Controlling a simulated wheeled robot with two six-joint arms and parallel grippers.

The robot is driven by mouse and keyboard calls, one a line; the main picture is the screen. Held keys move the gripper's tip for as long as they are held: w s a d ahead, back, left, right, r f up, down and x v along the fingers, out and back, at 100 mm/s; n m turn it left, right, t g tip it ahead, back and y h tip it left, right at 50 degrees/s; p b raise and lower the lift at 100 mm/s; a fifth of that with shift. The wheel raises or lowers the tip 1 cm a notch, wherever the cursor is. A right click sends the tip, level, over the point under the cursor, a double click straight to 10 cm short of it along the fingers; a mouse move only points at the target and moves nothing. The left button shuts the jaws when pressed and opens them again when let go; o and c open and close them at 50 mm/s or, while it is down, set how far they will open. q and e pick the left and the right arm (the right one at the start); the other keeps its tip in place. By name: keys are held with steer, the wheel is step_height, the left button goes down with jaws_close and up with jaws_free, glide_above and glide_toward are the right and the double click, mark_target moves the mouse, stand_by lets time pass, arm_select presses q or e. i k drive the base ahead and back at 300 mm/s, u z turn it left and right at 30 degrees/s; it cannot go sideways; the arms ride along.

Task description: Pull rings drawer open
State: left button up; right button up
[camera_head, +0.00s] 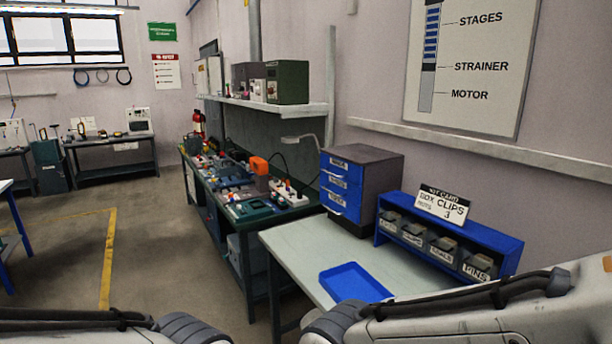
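A dark grey cabinet (378,168) with three blue drawers stands at the back of the pale table. The top drawer (340,166), middle drawer (340,186) and bottom drawer (340,207) each have a pale handle and a small label. All three look shut, their fronts about flush. The labels are too small to read surely, so I cannot tell which is the rings drawer. Links of my two arms show along the bottom edge, well below the cabinet. Neither gripper is in view.
A blue tray (355,283) lies on the pale table (300,245). A blue rack (448,240) of labelled bins with a sign card (442,205) stands right of the cabinet. A cluttered green workbench (240,218) adjoins at left. Open floor (150,255) lies further left.

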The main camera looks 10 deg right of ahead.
mark_target(335, 167)
steer(key=u, duration=0.65)
steer(key=i, duration=1.75)
steer(key=z, duration=0.7)
steer(key=i, duration=0.6)
steer(key=z, duration=0.4)
